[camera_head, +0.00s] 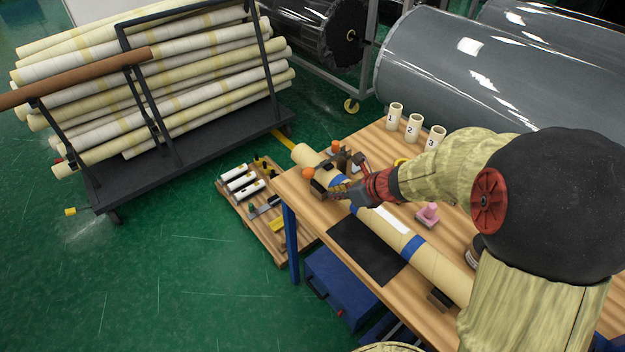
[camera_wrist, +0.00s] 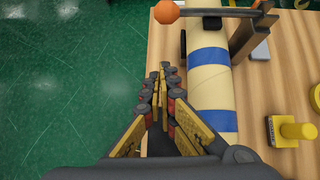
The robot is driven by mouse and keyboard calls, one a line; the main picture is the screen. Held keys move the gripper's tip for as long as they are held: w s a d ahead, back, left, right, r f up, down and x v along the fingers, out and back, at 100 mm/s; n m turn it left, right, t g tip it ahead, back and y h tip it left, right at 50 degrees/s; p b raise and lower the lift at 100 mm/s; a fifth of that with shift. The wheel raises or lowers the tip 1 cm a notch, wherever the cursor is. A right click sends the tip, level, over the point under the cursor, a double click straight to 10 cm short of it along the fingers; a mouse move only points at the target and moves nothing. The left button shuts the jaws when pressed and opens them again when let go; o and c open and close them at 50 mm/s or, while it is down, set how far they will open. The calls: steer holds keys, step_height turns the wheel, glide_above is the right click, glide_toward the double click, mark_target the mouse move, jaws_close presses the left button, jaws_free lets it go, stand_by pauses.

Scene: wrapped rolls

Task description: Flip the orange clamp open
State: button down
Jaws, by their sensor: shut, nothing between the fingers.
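The clamp has an orange ball knob (camera_wrist: 166,12) on a dark lever at the top of the wrist view. The lever runs right, across the roll, to a dark bracket (camera_wrist: 246,38). In the head view an orange knob (camera_head: 308,172) shows at the near side of the roll's far end, and another orange knob (camera_head: 336,146) shows behind it. The cream roll (camera_wrist: 211,86) with blue bands lies on the table. My gripper (camera_wrist: 162,70) is shut and empty, left of the roll in the wrist view, with the knob beyond its fingertips. In the head view my gripper (camera_head: 336,190) is close to the clamp and partly covers it.
The wooden table (camera_head: 375,150) carries numbered tubes (camera_head: 413,127), a pink object (camera_head: 428,214) and a black mat (camera_head: 365,250). A pallet of tools (camera_head: 262,215) and a rack of rolls (camera_head: 160,90) stand on the green floor to the left.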

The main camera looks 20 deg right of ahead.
steer(key=shift+d+m, duration=0.1)
steer(key=shift+m, duration=0.4)
steer(key=shift+f, duration=0.1)
steer(key=b+x, duration=0.4)
steer(key=x, duration=0.5)
steer(key=shift+w+f, duration=0.1)
steer(key=shift+f, duration=0.25)
steer(key=r, duration=0.1)
steer(key=w+r, duration=0.2)
steer(key=shift+a+r+p, duration=0.35)
steer(key=shift+a+p, duration=0.05)
steer(key=shift+r, duration=0.1)
steer(key=shift+r+p, duration=0.45)
steer(key=shift+p, duration=0.55)
